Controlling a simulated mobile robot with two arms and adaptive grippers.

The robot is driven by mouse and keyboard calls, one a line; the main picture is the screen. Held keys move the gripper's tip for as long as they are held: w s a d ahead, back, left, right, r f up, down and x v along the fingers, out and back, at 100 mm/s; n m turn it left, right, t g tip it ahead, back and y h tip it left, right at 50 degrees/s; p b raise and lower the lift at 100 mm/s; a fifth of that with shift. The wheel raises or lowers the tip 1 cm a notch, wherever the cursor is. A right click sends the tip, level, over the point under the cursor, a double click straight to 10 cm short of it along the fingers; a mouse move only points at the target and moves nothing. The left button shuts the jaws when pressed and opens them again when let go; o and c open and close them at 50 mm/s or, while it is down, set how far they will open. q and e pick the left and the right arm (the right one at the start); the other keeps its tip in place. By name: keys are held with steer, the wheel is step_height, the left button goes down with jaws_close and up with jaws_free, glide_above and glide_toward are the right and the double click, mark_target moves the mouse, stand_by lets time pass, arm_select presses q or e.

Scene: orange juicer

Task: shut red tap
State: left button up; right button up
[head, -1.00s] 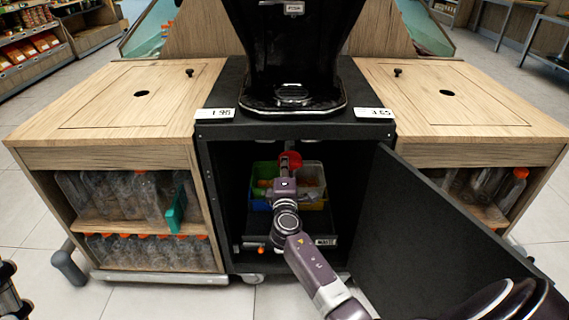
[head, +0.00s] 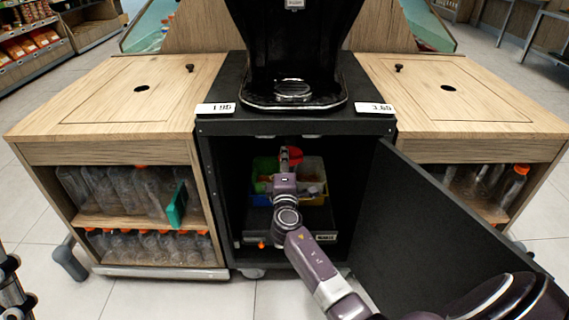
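A red part (head: 295,155), probably the red tap, shows inside the open black cabinet (head: 218,190) under the juicer. It is small and partly hidden by my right gripper (head: 286,160), which reaches into the cabinet from the front right. The gripper is at or right in front of the red part; I cannot tell whether they touch. My own wrist hides the fingers, so their opening cannot be seen. Part of what seems to be my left gripper (head: 14,292) shows at the lower left edge, cut off by the frame and far from the cabinet.
The black cabinet door (head: 440,235) stands open to the right, close to my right arm. Green and yellow-blue bins (head: 313,185) sit deep in the cabinet. The black juicer (head: 295,50) stands on top. Wooden counters with bottles (head: 145,190) flank it. The floor at front left is clear.

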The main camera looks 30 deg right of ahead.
steer(key=v, duration=1.2)
